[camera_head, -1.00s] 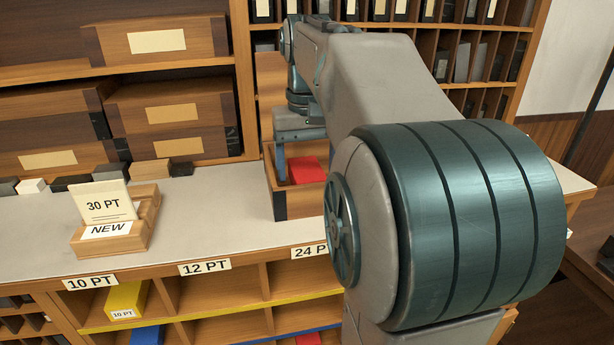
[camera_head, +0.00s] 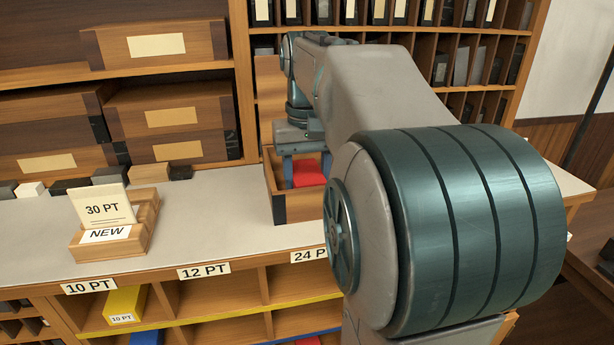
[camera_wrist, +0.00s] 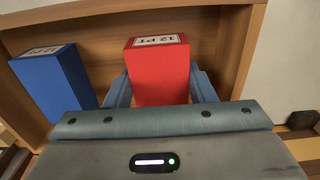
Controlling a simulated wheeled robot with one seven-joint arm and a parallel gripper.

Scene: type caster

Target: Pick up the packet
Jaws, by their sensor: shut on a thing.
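A red packet (camera_wrist: 160,75) with a white label reading 12 PT stands in an open wooden box in the wrist view. My gripper (camera_wrist: 160,88) is shut on it, with one blue-grey finger on each side. In the head view the red packet (camera_head: 307,174) shows between the fingers of my gripper (camera_head: 306,172), low inside the wooden box (camera_head: 297,207) on the counter. A blue packet (camera_wrist: 55,80) with a white label stands to the left in the same box, apart from the red one. My arm hides the box's right part in the head view.
A small wooden card holder (camera_head: 117,235) with 30 PT and NEW cards stands left on the counter (camera_head: 215,225). Pigeonholes below hold a yellow packet (camera_head: 127,303). Wooden drawers (camera_head: 165,120) stand at the back left. The counter between card holder and box is clear.

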